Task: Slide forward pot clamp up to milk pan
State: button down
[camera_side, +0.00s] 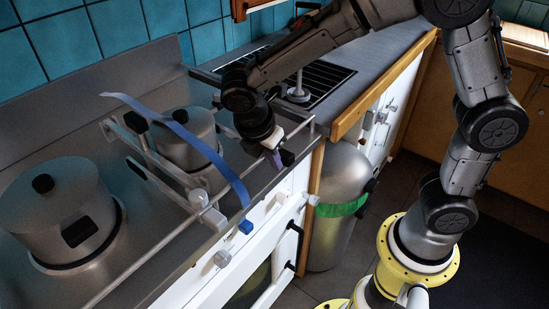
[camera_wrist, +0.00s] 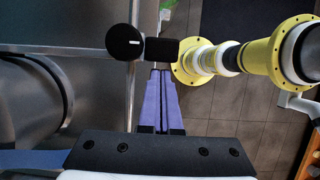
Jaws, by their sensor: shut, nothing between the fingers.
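The milk pan, seemingly the smaller lidded steel pot (camera_side: 187,140) with a black knob, stands mid-stove in the side view. A pale pot clamp bar (camera_side: 160,165) with black pads runs along its left side, ending in a light knob at the front rail. Another bar is partly hidden right of the pan, behind my wrist; I cannot tell which is the forward clamp. My gripper (camera_side: 286,158) is shut and empty at the stove's front rail. In the wrist view its purple fingers (camera_wrist: 161,75) point at a black block (camera_wrist: 161,49) beside a round black knob (camera_wrist: 124,42).
A larger lidded pot (camera_side: 60,215) stands at the left. A blue strap (camera_side: 185,140) crosses over the milk pan to the front. A steel cylinder with a green band (camera_side: 340,208) stands below the worktop. The front rail (camera_side: 150,265) borders the stove.

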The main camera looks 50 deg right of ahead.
jog(key=shift+d, duration=0.1)
jog(key=shift+d, duration=0.5)
